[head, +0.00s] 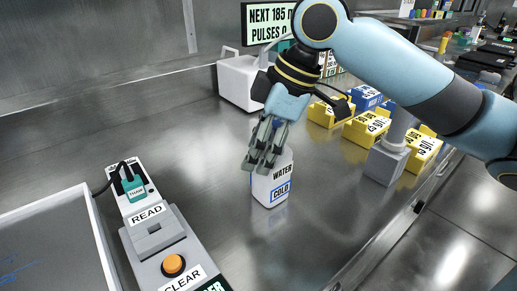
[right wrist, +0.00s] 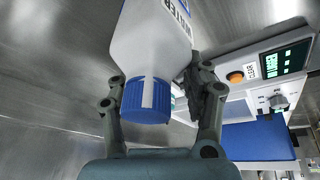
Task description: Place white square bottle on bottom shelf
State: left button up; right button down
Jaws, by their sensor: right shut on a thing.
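The white square bottle (head: 274,183) with the labels WATER and COLD is at the middle of the steel counter in the head view. It looks upright; I cannot tell whether its base touches the counter. My right gripper (head: 264,150) reaches down over its top and is shut on it, covering its upper part. In the right wrist view the bottle (right wrist: 148,42) and its blue cap (right wrist: 146,99) are between the two fingers of the right gripper (right wrist: 155,85). My left gripper is not in view. I cannot make out a bottom shelf.
A white machine with a display (head: 238,82) is behind. Yellow bins (head: 367,127) and blue ones stand at right.

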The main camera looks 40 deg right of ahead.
jog(key=c, duration=0.5)
grip_release()
jog(key=shift+r, duration=0.1)
